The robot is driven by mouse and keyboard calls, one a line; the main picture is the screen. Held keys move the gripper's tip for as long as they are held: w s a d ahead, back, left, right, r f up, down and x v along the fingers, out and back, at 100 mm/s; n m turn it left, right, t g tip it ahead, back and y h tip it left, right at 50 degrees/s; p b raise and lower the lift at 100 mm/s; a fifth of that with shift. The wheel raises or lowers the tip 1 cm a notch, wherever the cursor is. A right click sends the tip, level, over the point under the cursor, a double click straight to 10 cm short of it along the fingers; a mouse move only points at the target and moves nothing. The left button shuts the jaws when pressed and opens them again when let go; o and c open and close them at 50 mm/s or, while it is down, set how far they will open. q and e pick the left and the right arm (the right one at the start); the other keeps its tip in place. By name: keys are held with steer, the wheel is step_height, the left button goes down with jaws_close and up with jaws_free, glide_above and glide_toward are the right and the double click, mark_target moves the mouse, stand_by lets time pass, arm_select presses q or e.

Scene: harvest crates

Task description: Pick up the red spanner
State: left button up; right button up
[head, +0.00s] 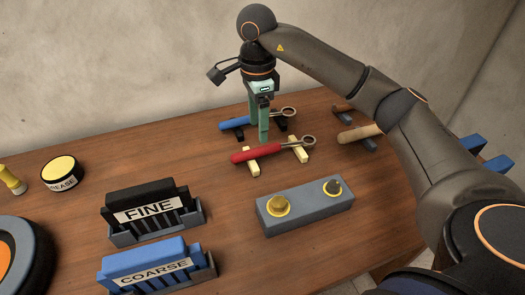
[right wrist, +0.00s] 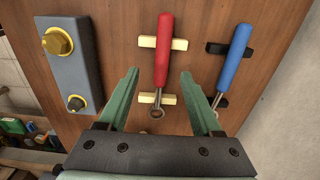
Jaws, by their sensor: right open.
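The red spanner (head: 256,153) lies across two pale yellow rests on the wooden table, its metal ring end to the right in the head view. The right wrist view shows its red handle (right wrist: 163,50) and the ring end nearest the gripper. My right gripper (head: 259,131) points down at the spanner and is open and empty. In the right wrist view its green fingers (right wrist: 160,75) are spread to either side of the spanner's line. I cannot tell the exact height of the fingertips above it. My left gripper is not in view.
A blue spanner (head: 237,122) on black rests lies just behind, close to one finger. A grey block (head: 305,207) with two knobs stands in front. FINE (head: 145,207) and COARSE (head: 150,263) holders stand front left. A wooden-handled tool (head: 358,133) lies to the right.

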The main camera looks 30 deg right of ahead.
mark_target(258, 149)
steer(key=f, duration=0.8)
steer(key=shift+w, duration=0.2)
jaws_close()
steer(key=shift+r, duration=0.1)
stand_by(1.1)
